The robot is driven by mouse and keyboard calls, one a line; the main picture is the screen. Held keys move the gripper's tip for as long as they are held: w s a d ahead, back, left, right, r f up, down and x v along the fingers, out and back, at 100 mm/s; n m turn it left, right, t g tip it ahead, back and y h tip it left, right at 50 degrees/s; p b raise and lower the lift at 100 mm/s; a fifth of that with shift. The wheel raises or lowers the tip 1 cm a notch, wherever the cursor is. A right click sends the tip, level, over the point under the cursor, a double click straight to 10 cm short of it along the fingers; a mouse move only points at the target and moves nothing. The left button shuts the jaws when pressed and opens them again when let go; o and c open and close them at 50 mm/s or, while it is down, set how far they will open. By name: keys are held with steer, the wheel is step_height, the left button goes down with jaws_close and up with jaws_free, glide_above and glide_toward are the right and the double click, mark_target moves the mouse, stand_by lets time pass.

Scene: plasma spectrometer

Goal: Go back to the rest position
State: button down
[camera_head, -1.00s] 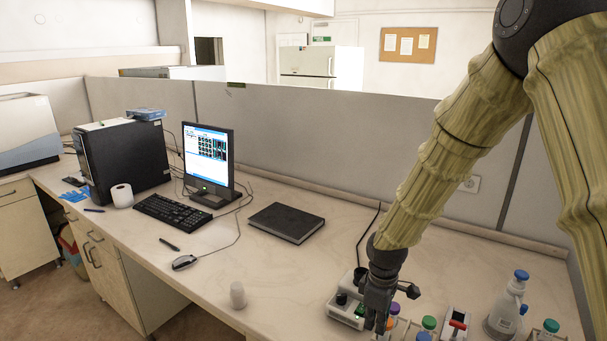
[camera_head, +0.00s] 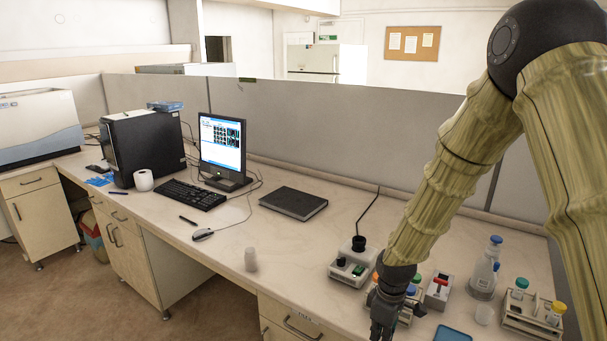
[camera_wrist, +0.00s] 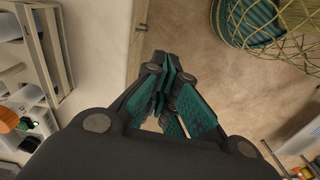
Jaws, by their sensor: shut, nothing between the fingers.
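My gripper (camera_head: 382,333) hangs low at the front edge of the bench in the head view, in front of a rack of capped tubes that it partly hides. In the wrist view its fingers (camera_wrist: 170,68) are closed together with nothing between them. My arm comes down from the upper right, in a yellowish sleeve. The wrist view looks down past the bench edge to the floor.
The bench middle is mostly clear.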

steer(key=s+f+m+b, duration=0.2)
steer(key=s+f+m, duration=0.1)
steer(key=s+f, duration=0.6)
steer(key=s+f+m+b, duration=0.1)
steer(key=s+f+m, duration=0.1)
steer(key=s+f, duration=0.75)
steer(key=s+d+f+m+b, duration=0.1)
steer(key=s+f+m, duration=0.1)
steer(key=s+f, duration=0.4)
steer(key=s+d+f+m+b, duration=0.1)
steer(key=s+f, duration=0.4)
steer(key=s, duration=0.5)
steer(key=d+m, duration=0.1)
steer(key=m, duration=0.1)
steer(key=shift+s+f+m+b, duration=0.15)
steer(key=shift+f+m+b, duration=0.15)
steer(key=shift+f, duration=0.1)
steer(key=shift+d, duration=0.1)
